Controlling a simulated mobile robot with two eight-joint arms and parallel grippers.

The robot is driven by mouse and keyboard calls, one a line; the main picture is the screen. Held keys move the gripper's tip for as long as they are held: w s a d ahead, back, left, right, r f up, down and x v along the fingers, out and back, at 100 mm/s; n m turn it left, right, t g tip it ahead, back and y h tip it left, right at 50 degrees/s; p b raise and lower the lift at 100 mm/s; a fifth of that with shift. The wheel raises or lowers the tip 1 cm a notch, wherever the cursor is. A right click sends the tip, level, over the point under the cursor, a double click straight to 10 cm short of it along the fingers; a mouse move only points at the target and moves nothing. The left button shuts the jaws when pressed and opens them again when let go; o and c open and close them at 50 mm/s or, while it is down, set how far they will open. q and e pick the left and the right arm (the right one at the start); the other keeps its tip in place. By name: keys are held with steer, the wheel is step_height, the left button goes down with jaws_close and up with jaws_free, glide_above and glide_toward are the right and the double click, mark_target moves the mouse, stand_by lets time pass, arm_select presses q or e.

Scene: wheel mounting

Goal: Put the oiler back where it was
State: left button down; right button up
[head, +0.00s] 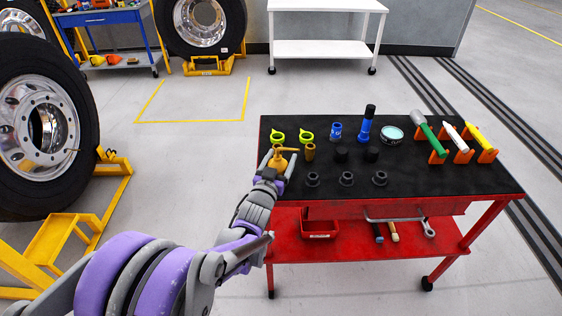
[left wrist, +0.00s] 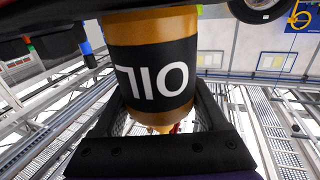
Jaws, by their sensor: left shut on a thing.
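The oiler (head: 278,155) is a small yellow-gold can with a thin spout, at the left edge of the black-topped red cart (head: 420,180). My left gripper (head: 276,166) is shut on it. In the left wrist view the oiler (left wrist: 150,28) fills the middle, upside down in the picture, with a black band lettered OIL between the fingers (left wrist: 160,125). Its base is near the dark top edge of that view; I cannot tell whether it touches the cart top. My right gripper is not in view.
Near the oiler are two yellow-green rings (head: 307,136), a brass cylinder (head: 310,152) and several black sockets (head: 347,178). The cart's front right is clear.

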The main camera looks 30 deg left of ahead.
arm_select(q)
steer(key=shift+f, duration=0.2)
jaws_free()
steer(key=shift+s+r, duration=0.1)
steer(key=shift+r, duration=0.15)
steer(key=v, duration=1.2)
steer(key=s+d+f+m+g+h, duration=0.1)
steer(key=s+d+f+g, duration=0.4)
steer(key=s, duration=0.5)
steer(key=s+d+f+m+g+h, duration=0.1)
steer(key=s+d+f+g+h, duration=0.2)
steer(key=s, duration=0.7)
steer(key=d+f+g+p, duration=0.1)
steer(key=d+f+g, duration=0.1)
steer(key=d+g, duration=0.2)
steer(key=shift+d+m+g, duration=0.3)
steer(key=shift+d+g, duration=0.1)
steer(key=shift+d, duration=0.25)
